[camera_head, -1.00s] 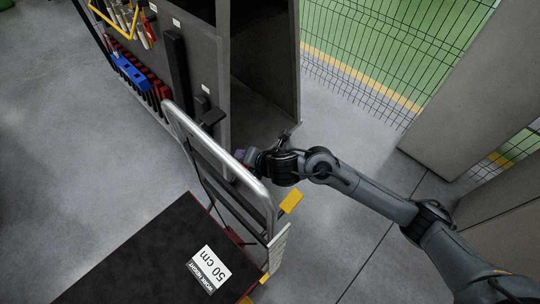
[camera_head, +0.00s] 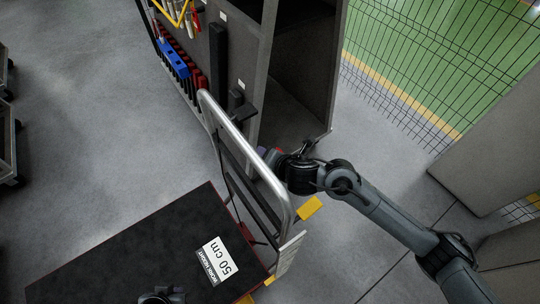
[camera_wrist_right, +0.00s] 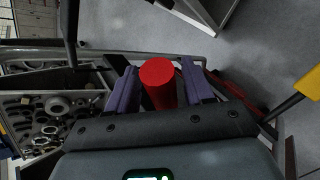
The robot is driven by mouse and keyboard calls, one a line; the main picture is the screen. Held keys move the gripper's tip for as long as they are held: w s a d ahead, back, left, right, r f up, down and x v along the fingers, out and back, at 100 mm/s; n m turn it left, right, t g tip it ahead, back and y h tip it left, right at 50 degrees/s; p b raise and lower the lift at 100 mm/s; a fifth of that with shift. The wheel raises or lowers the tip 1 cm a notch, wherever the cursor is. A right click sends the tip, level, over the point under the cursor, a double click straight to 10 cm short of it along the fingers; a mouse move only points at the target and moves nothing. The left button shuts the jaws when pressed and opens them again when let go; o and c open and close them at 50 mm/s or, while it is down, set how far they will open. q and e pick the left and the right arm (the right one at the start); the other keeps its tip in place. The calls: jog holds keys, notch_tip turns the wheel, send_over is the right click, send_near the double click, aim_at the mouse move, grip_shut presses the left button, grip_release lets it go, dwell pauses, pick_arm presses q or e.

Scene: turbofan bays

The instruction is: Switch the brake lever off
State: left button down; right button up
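A red cylindrical handle (camera_wrist_right: 158,75), which I take to be the brake lever, stands between the purple fingers of my right gripper (camera_wrist_right: 160,88) in the right wrist view. The fingers are apart, one on each side of it, with what looks like a narrow gap. In the head view my right gripper (camera_head: 279,158) is low behind the silver push bar (camera_head: 240,148) of a platform cart (camera_head: 135,245). The bar and the wrist hide most of the lever there. A dark part at the bottom edge may be my left arm; no left fingers show.
A grey tool cabinet (camera_head: 262,75) with hanging tools stands just behind the push bar. A yellow block (camera_head: 311,208) sits right of the bar. A wire fence (camera_head: 440,70) and grey panels stand at the right.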

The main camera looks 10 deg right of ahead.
jog(key=shift+d, duration=0.1)
jog(key=shift+s+d+r, duration=0.1)
jog(key=shift+s+r, duration=0.2)
jog(key=shift+r, duration=0.05)
jog(key=p+v, duration=0.4)
jog(key=v, duration=0.6)
jog(key=shift+p, duration=0.4)
jog(key=shift+f, duration=0.1)
